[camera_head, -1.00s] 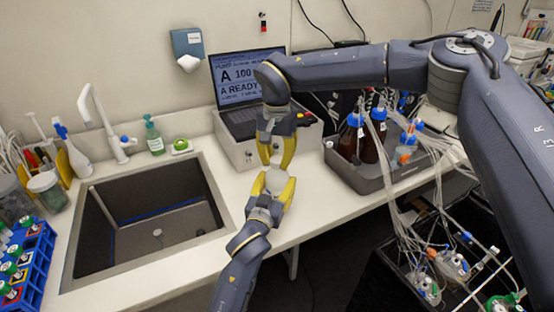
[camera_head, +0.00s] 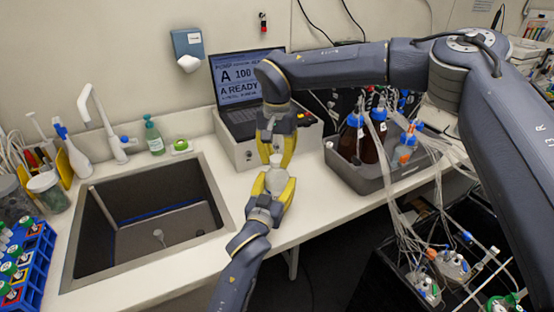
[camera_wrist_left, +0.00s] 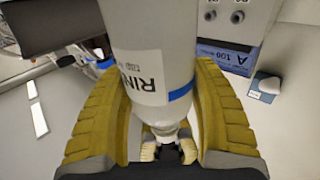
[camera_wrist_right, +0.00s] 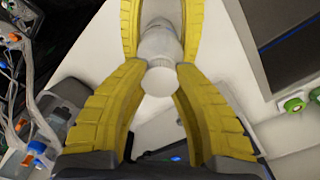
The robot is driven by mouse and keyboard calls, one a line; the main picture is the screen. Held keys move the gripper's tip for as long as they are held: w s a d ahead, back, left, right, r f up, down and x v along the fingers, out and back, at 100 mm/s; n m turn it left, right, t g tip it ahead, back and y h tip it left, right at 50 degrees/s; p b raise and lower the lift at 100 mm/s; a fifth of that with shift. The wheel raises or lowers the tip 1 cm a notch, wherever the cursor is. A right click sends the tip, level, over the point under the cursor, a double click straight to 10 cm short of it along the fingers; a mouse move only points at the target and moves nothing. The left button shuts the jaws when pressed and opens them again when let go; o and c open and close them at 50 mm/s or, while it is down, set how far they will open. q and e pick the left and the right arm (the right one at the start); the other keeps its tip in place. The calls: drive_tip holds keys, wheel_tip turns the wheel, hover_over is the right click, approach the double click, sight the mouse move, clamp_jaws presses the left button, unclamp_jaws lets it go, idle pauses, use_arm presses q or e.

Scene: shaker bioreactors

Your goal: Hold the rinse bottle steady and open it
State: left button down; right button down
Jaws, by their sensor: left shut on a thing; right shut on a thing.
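The rinse bottle, pale with a label reading "RIN", fills the middle of the left wrist view (camera_wrist_left: 150,60). In the head view the bottle (camera_head: 275,181) stands between the yellow fingers of my left gripper (camera_head: 273,184), which is shut around its body. My right gripper (camera_head: 275,158) comes down from above, its fingers shut on the pale cap, which shows in the right wrist view (camera_wrist_right: 160,80) in line with the bottle's shoulder (camera_wrist_right: 160,45). I cannot tell whether the cap is loosened. The fingers hide part of the bottle.
A sink (camera_head: 150,225) lies to the left in the white bench (camera_head: 320,205). A laptop (camera_head: 245,90) stands on a pale box (camera_head: 240,152) behind the grippers. A grey tray (camera_head: 375,175) of bottles with tubing stands to the right. A blue rack (camera_head: 35,255) is at the lower left.

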sight(277, 158)
drive_tip(key=shift+r, duration=0.3)
drive_tip(key=shift+r, duration=0.6)
drive_tip(key=shift+r, duration=2)
use_arm(q)
drive_tip(key=shift+c, duration=1.3)
unclamp_jaws()
